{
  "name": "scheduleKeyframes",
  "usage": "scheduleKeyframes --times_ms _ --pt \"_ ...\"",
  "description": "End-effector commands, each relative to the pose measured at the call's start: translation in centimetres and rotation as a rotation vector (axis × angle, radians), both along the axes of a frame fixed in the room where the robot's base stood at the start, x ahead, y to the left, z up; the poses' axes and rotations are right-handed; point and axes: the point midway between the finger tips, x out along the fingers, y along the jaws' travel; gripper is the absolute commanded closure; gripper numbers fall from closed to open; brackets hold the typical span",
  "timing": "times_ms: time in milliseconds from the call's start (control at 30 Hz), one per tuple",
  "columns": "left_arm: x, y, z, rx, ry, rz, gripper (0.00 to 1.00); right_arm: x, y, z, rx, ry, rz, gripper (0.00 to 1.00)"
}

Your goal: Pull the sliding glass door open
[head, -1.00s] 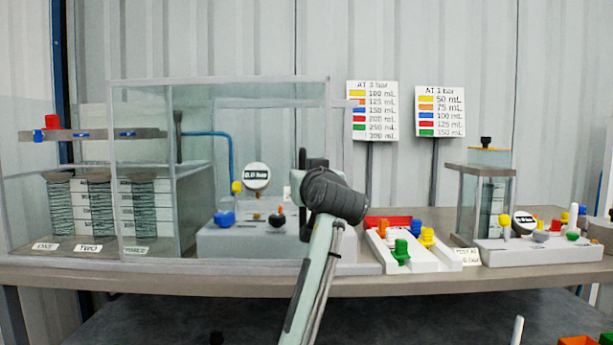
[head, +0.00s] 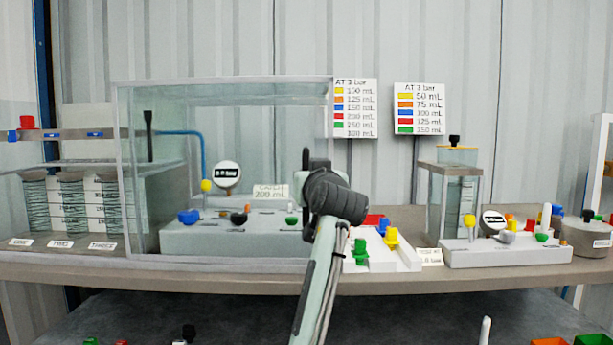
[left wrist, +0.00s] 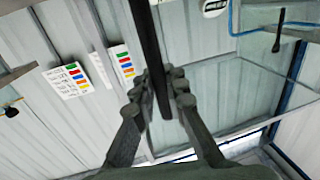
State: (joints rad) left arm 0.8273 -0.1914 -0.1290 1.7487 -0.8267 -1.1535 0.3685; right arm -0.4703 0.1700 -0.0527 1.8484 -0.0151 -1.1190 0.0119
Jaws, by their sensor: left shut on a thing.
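The sliding glass door (head: 122,185) is a clear, thin-framed panel at the front of the glass case on the bench. It covers the pump unit in the middle of the head view. Its dark upright bar handle (left wrist: 148,40) runs between my fingers in the left wrist view. My left gripper (head: 318,175) is at the door's right side, shut around the handle; it also shows in the left wrist view (left wrist: 163,92). My right gripper is not in view.
Behind the glass stands a grey pump base (head: 230,238) with coloured knobs and a round gauge (head: 227,174). Right of the case are a white block (head: 395,258) with coloured parts and another pump unit (head: 505,250). Two label boards (head: 355,108) (head: 419,108) stand behind.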

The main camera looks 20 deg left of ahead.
Motion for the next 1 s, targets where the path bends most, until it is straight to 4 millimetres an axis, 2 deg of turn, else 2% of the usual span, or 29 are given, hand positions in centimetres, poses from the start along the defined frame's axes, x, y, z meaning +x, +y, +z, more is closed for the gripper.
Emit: scheduleKeyframes --times_ms 467,500,667,867,1000 --pt "0.0 -0.1 -0.2 -0.001 0.003 -0.001 1.0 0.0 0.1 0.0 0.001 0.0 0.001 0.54" --pt "0.0 -0.1 -0.2 -0.001 0.003 -0.001 0.86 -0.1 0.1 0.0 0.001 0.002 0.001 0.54" --pt "0.0 0.0 -0.1 -0.001 0.002 0.0 0.67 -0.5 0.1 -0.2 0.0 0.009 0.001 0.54" --pt "0.0 0.0 -0.1 0.0 0.001 0.0 0.67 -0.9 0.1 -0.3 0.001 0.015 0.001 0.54" --pt "-0.2 -0.2 0.0 0.0 0.0 0.0 0.67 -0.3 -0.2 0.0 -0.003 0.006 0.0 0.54"
